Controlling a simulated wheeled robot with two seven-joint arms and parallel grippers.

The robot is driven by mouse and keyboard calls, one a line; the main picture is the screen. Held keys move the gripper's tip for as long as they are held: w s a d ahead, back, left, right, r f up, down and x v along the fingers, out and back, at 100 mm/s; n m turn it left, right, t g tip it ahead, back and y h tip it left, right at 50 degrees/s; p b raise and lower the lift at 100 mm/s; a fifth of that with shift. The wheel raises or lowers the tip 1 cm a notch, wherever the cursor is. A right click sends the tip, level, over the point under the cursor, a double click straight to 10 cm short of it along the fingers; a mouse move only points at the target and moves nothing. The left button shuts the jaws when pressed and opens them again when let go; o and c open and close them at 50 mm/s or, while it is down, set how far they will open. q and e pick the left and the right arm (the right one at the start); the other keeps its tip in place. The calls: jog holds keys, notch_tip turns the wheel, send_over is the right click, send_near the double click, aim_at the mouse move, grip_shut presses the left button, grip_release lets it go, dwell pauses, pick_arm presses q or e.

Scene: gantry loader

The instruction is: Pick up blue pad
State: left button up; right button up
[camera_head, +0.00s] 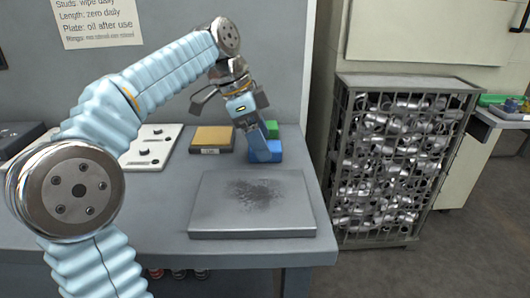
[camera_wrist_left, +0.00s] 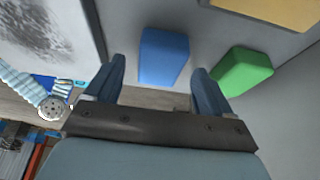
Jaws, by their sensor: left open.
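The blue pad (camera_head: 274,153) lies on the grey bench behind the dark-smudged plate, and my left gripper (camera_head: 257,146) is right at it, partly covering it. In the left wrist view the blue pad (camera_wrist_left: 163,56) lies ahead of the open fingers of my left gripper (camera_wrist_left: 158,86), roughly in line with the gap between them. The gap looks empty; I cannot tell whether a finger touches the pad. My right gripper is not in view.
A green pad (camera_head: 271,129) stands close beside the blue one. The smudged plate (camera_head: 252,222) is in front. A rack of metal parts (camera_head: 395,155) stands right of the bench.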

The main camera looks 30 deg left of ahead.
pick_arm(q)
jog(key=shift+x, duration=0.95)
jog(key=c, duration=1)
jog(key=shift+c, duration=0.2)
jog(key=shift+r, duration=0.15)
jog(key=shift+r, duration=0.2)
notch_tip(320, 180, up, 3)
jog(key=shift+f+p, duration=0.1)
jog(key=shift+p, duration=0.25)
jog(key=s+d+r, duration=0.2)
jog(key=s+r, duration=0.2)
jog(key=s, duration=0.2)
jog(key=s+d+r, duration=0.2)
jog(key=s+r, duration=0.3)
jog(key=s, duration=0.2)
jog(key=shift+s+d+r, duration=0.2)
jog(key=shift+d+r, duration=0.1)
